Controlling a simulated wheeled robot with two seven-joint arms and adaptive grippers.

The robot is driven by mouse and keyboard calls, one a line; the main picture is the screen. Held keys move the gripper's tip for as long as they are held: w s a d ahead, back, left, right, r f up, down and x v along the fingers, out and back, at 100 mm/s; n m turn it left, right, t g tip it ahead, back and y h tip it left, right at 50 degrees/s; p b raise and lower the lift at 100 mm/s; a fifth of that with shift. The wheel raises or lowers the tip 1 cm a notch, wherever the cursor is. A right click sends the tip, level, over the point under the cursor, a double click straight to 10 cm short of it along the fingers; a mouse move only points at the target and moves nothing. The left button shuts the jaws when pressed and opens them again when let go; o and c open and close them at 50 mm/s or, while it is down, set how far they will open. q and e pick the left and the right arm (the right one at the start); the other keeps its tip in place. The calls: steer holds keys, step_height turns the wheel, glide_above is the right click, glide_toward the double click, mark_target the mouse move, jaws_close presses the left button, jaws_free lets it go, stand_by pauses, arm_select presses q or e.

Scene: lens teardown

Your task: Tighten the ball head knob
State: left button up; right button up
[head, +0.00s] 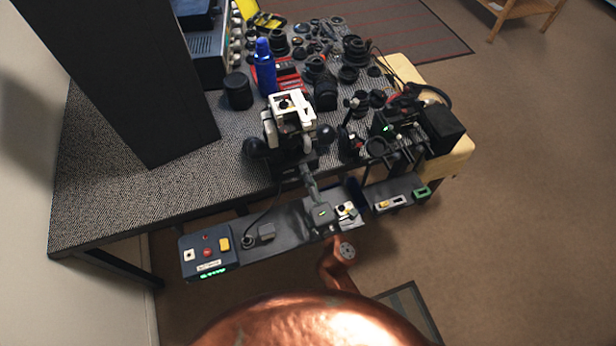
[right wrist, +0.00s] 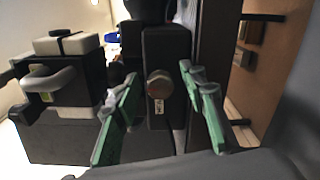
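The ball head knob (right wrist: 159,84) is a small round grey knob on the face of an upright black block (right wrist: 168,55) in the right wrist view. My right gripper (right wrist: 158,88) has green fingers, open, with one on each side of the knob in the picture. I see gaps between knob and fingers and cannot tell the depth between them. In the head view the right gripper (head: 306,176) reaches up to the table's front edge, below a white-and-black device (head: 290,112) with dark round knobs at its sides. The knob cannot be made out there. My left gripper is not in view.
A control box (head: 207,252) with red and yellow buttons sits on a dark strip (head: 290,238) before the table (head: 120,195). A blue bottle (head: 264,68), a black cylinder (head: 238,92) and several lens parts crowd the table. A tall dark panel stands at left.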

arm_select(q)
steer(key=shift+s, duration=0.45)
arm_select(e)
steer(key=v, duration=1.2)
